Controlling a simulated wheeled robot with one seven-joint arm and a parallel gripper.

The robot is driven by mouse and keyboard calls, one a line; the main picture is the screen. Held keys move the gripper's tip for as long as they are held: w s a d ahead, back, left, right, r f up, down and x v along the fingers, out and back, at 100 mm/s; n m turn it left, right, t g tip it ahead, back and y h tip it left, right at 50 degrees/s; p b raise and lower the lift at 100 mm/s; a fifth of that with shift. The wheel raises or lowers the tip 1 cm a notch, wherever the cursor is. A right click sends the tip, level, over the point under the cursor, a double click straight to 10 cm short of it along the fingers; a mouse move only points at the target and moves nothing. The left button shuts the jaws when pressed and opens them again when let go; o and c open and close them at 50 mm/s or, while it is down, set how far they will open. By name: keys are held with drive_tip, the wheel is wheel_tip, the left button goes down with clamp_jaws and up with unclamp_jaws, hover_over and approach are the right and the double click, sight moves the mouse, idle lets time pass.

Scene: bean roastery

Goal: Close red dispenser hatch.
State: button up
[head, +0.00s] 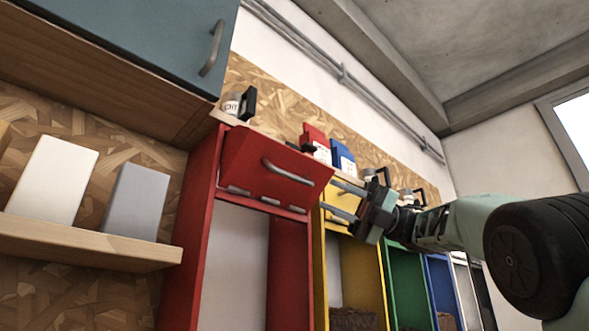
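The red dispenser (201,218) stands left of centre in the head view. Its red hatch (250,163) is open: it tilts outward from the hinges along its lower edge, with its top edge away from the body. A grey bar handle (288,173) is on the hatch's outer face. My gripper (327,194) is to the right of the hatch, with its fingers apart and pointing left toward it. I see nothing between the fingers. The fingertips appear close to the hatch's right edge; whether they touch it I cannot tell.
Yellow (374,262), green (399,272) and blue dispensers run off to the right behind my arm. A wooden shelf (90,243) with a white and a grey box is at the left. A teal cabinet (130,35) hangs above. Jars and bags stand atop the dispensers.

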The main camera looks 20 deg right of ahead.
sight(303, 180)
drive_tip(key=p+x, duration=0.3)
drive_tip(key=x, duration=0.5)
drive_tip(key=shift+s+r, duration=0.1)
drive_tip(key=shift+r, duration=0.1)
drive_tip(key=shift+a, duration=0.75)
clamp_jaws()
